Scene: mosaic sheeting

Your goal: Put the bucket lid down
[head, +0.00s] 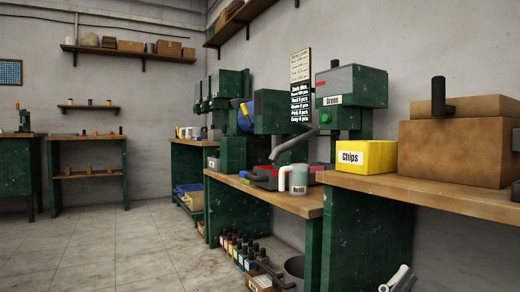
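I cannot make out a bucket lid in the head view. A small pale and dark jointed part (397,279) shows at the bottom edge, right of centre. It may be part of my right gripper, but its fingers cannot be made out, nor whether it holds anything. My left gripper is not in view.
The middle bench (302,205) carries a white refill jug (298,179) and green machines. The right bench (441,194) carries a yellow Chips bin (366,156) and brown boxes (455,153). Several bottles (238,250) stand below the middle bench. The tiled floor (130,245) at left is clear.

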